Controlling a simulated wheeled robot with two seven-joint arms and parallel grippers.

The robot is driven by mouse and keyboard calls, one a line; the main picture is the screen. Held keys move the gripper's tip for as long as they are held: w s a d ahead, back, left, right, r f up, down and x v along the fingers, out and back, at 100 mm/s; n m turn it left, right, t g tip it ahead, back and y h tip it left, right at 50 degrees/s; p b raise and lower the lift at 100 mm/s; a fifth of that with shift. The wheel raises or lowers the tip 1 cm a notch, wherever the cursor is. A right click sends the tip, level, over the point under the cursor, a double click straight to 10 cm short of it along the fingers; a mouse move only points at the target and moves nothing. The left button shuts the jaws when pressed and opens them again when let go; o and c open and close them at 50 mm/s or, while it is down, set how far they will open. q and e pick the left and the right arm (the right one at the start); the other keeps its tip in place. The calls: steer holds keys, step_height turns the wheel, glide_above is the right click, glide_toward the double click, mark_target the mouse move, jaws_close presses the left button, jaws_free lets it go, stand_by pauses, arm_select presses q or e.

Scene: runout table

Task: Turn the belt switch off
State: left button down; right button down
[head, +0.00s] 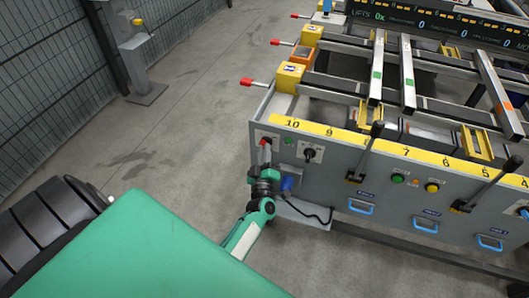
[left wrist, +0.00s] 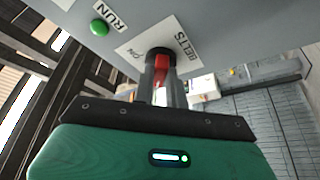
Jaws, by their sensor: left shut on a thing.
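The belt switch (head: 266,141) is a small red lever at the left end of the grey control panel. In the left wrist view the red lever (left wrist: 161,67) comes out of a dark round base on a white plate marked BELTS, with ON at one side. My left gripper (head: 265,156) is at the panel with its fingers shut on the lever, one on each side. The fingers partly hide the lever and its base. My right gripper is not in view.
A green RUN button (head: 289,141) and a black rotary switch (head: 311,154) sit just right of the belt switch. A black-handled lever (head: 370,142) rises farther right. A blue item (head: 287,185) with a cable hangs below.

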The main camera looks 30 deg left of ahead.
arm_select(q)
steer(key=c, duration=1.4)
jaws_free()
steer(key=shift+c, duration=0.2)
